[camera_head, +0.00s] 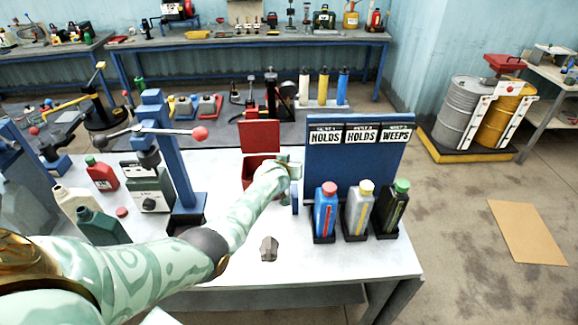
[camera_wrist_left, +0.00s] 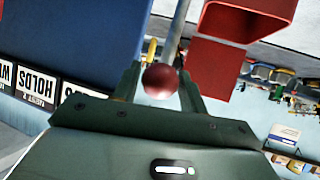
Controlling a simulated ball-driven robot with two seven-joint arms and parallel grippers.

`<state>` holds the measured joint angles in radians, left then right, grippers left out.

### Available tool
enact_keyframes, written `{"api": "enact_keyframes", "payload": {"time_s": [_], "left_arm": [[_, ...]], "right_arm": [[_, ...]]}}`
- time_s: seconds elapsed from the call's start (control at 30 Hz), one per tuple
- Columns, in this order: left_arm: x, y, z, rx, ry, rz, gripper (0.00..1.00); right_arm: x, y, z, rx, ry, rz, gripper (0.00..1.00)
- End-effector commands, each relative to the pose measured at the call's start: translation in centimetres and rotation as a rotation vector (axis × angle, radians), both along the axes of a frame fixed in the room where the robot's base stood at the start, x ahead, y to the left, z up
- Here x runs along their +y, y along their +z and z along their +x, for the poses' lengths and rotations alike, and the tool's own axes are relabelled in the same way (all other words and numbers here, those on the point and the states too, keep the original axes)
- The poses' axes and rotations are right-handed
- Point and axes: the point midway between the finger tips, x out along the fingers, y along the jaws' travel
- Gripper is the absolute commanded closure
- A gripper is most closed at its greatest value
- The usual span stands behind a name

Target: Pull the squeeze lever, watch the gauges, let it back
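In the wrist view a dark red ball knob (camera_wrist_left: 160,80) sits between the two fingers of my left gripper (camera_wrist_left: 161,88), and both fingers appear to touch it. A grey metal rod (camera_wrist_left: 174,35) runs up behind the knob. In the head view my left gripper (camera_head: 291,170) is beside the left edge of the blue board (camera_head: 325,165); the knob is hidden there. The board carries cards reading HOLDS (camera_head: 325,136), HOLDS (camera_head: 361,135) and WEEPS (camera_head: 396,134). I cannot make out any gauge dial. My right gripper is not in view.
A blue bottle (camera_head: 325,214), a grey bottle (camera_head: 357,212) and a black bottle (camera_head: 390,213) stand before the board. A red open box (camera_head: 247,172) is behind my forearm. A blue press (camera_head: 157,130) stands left. A grey piece (camera_head: 269,248) lies on the bare tabletop.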

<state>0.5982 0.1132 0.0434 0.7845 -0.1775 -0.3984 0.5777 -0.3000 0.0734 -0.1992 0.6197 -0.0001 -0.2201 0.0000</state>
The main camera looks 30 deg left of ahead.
Motion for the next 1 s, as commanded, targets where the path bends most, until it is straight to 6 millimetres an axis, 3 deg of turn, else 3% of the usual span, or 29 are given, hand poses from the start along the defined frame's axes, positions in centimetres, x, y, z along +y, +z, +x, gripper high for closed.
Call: {"api": "enact_keyframes", "payload": {"time_s": [0.47,0.7,1.0], "left_arm": [[-0.3,0.4,-0.9,0.004,0.0,-0.001,0.44],[-1.2,2.9,-4.8,0.003,-0.001,-0.002,0.44],[-2.7,6.0,-10.7,0.004,0.001,-0.001,0.44]], "right_arm": [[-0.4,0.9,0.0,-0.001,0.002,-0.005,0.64],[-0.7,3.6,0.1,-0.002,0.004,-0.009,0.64],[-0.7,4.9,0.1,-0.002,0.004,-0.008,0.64]]}}
